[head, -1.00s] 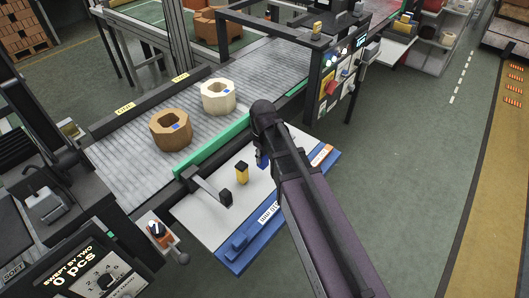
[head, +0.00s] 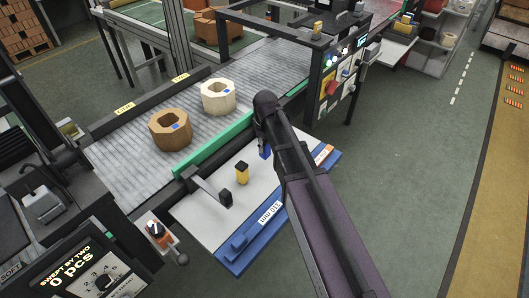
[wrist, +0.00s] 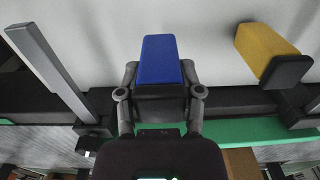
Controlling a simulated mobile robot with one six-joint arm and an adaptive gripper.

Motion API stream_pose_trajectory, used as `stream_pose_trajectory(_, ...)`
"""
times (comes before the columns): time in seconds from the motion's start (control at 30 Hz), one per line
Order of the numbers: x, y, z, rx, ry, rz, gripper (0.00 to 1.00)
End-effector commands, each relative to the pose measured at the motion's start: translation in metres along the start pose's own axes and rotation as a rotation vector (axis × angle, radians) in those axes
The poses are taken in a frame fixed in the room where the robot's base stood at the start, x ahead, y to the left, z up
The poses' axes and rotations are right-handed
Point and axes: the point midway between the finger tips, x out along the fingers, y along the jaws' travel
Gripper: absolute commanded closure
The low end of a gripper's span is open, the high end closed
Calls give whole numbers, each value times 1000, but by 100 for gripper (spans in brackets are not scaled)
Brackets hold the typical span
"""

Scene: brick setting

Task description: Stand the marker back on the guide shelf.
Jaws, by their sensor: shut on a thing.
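A blue block-shaped marker (wrist: 160,58) with a black end is held between the fingers of my gripper (wrist: 160,98), which is shut on that black end in the wrist view. In the head view a small part of the blue marker (head: 265,152) shows just left of my arm, over the far part of the white shelf (head: 215,210). I cannot tell whether it touches the shelf. A similar yellow block (wrist: 266,48) with a black end stands on the shelf beside it, and shows left of it in the head view (head: 242,173). My arm hides the fingertips in the head view.
A green rail (head: 212,146) runs between the shelf and the conveyor (head: 135,155). A brown ring (head: 170,130) and a cream ring (head: 217,97) sit on the conveyor. The shelf has a blue front edge (head: 233,262).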

Motion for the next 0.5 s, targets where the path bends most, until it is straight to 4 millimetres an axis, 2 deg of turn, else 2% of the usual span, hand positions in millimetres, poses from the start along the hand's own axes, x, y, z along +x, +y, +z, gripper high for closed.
stream_pose_trajectory(0.03, 10, -1, 1, 0, 0, 0, 82)
stream_pose_trajectory(0.2, 24, 0, 1, 0, 0, 0, 82)
stream_pose_trajectory(0.5, 31, 0, 1, 1, 0, 0, 82)
